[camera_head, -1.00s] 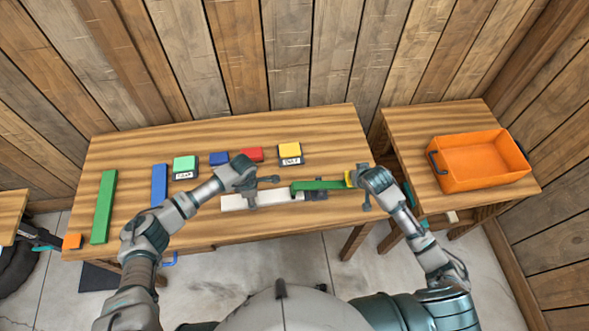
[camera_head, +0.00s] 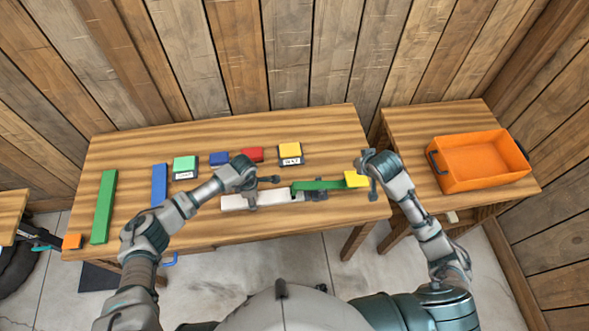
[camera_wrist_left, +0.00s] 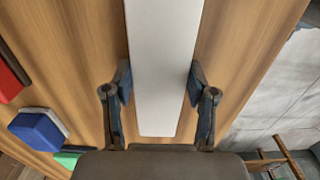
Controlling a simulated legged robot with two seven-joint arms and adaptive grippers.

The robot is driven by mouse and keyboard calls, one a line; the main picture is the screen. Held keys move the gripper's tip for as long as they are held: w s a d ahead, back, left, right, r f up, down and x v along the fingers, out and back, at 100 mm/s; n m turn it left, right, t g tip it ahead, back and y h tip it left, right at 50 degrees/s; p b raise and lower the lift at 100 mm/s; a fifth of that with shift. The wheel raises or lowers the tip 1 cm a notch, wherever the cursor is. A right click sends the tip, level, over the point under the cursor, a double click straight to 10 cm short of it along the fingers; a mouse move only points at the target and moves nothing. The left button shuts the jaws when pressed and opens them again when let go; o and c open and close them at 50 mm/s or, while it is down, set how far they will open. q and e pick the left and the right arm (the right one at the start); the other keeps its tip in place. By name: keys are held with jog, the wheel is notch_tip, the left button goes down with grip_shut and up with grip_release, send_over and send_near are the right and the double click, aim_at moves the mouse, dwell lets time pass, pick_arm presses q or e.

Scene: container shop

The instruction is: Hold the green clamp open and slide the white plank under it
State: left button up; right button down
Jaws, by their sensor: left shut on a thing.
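The white plank (camera_head: 285,197) lies along the table's front part, and its right end reaches the dark base of the green clamp (camera_head: 318,186). Whether the end is under the clamp's jaw is too small to tell. The clamp's lever points right and ends in a yellow tip (camera_head: 356,179). My left gripper (camera_head: 260,189) is shut on the plank; in the left wrist view the plank (camera_wrist_left: 163,60) runs between its fingers (camera_wrist_left: 160,95). My right gripper (camera_head: 367,176) is just right of the yellow tip, fingers apart, with nothing seen between them.
Green (camera_head: 104,207) and blue (camera_head: 159,185) bars lie at the left. Several coloured blocks, including a red one (camera_head: 252,154) and a yellow one (camera_head: 290,150), stand behind the plank. An orange crate (camera_head: 480,180) stands on the right table. The main table's back right is clear.

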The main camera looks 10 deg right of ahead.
pick_arm(q)
jog(key=shift+s+d, duration=0.1)
jog(key=o, duration=1.5)
jog(key=shift+d, duration=0.1)
notch_tip(320, 180, up, 12)
jog(key=shift+f, duration=0.1)
jog(key=shift+d, duration=0.1)
